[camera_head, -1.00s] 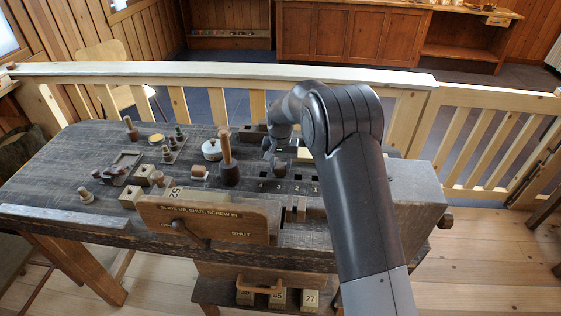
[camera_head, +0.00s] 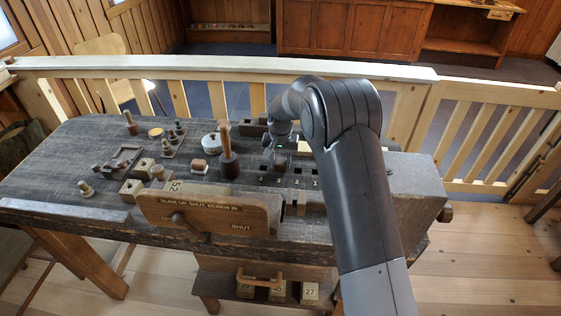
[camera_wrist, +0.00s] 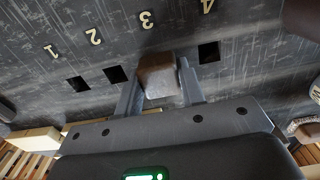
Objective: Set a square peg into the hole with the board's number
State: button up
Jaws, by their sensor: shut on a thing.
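In the wrist view my gripper (camera_wrist: 158,84) is shut on a brown square peg (camera_wrist: 156,68), one finger on each side. The dark bench top carries a row of painted numbers 1 to 4. Square holes show dark and empty at number 1 (camera_wrist: 78,84), number 2 (camera_wrist: 115,74) and number 4 (camera_wrist: 208,52). The peg covers the place of the hole at number 3 (camera_wrist: 146,19); whether its lower end is in that hole cannot be told. In the head view my gripper (camera_head: 279,168) is low over the row, and the peg is hidden there.
A mallet (camera_head: 229,160) stands upright left of my gripper, with a white round pot (camera_head: 212,143) beyond. A wooden panel (camera_head: 210,218) with lettering is at the bench's front, beside a block marked 52 (camera_head: 173,187). A pale rail (camera_head: 200,65) runs behind the bench.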

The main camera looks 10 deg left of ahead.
jog(key=shift+f, duration=0.1)
jog(key=o, duration=1.4)
jog(key=shift+o, duration=0.2)
jog(key=shift+r, duration=4)
